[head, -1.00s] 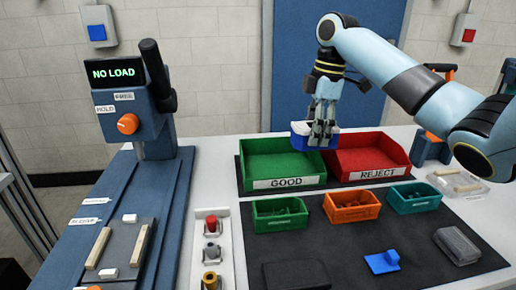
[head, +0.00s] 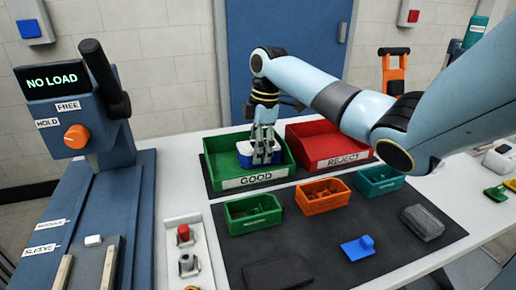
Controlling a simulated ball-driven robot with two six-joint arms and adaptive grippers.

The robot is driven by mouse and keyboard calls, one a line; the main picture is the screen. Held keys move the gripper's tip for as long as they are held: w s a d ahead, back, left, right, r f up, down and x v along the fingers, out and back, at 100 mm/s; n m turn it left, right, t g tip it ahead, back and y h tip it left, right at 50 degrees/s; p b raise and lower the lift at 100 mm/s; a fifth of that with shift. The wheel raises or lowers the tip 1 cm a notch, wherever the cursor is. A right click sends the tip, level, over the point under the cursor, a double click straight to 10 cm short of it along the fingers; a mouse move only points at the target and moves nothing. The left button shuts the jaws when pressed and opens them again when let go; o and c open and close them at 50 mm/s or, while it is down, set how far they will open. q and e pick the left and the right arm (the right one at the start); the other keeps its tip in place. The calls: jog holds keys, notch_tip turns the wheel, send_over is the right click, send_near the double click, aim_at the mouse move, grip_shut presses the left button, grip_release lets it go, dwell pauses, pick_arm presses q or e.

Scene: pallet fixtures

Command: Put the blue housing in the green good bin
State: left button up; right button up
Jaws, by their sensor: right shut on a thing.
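The blue housing (head: 246,160), a small blue block with a white top, is inside the green good bin (head: 220,166), toward its right side. My right gripper (head: 264,160) points down into the bin and is shut on the housing. Its fingers hide part of the housing, and the bin's front wall may hide its underside, so I cannot tell whether it touches the bin floor. My left gripper is not in view.
The red reject bin (head: 310,140) stands directly right of the good bin. Small green (head: 250,222), orange (head: 318,205) and teal (head: 382,186) trays stand in front. A blue bracket (head: 358,249) and a grey block (head: 422,222) lie on the dark mat. A press stand (head: 85,120) is at left.

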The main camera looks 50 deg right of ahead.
jog(key=shift+f, duration=0.2)
jog(key=o, duration=1.2)
jog(key=shift+o, duration=0.2)
jog(key=shift+r, duration=0.1)
notch_tip(320, 180, up, 12)
jog(key=d, duration=0.1)
jog(key=shift+s+d, duration=0.15)
jog(key=shift+s, duration=0.15)
